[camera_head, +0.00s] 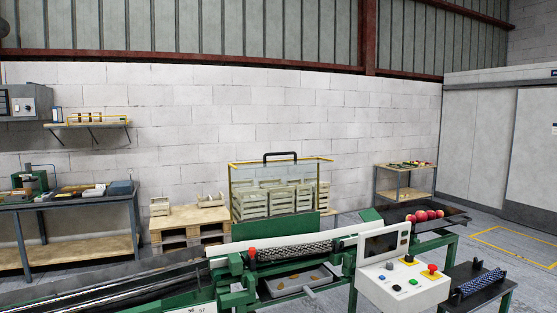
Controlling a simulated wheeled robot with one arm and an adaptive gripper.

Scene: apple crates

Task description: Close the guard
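The guard (250,163) looks like a clear panel with a yellow frame, standing raised and upright at the back of the green machine (237,268). A black handle (280,155) sits on its top edge. Crates on the far side show through the panel. Below the guard, the dark roller bed (300,250) of the machine lies uncovered. My gripper is not in view, and no part of my arm is clearly seen.
A white control box (402,287) with buttons stands at the machine's right front. Red apples (425,215) lie in a dark tray beyond it. Pale crates (282,200) stand behind the guard. A workbench (70,200) is at left; open floor (525,265) lies at right.

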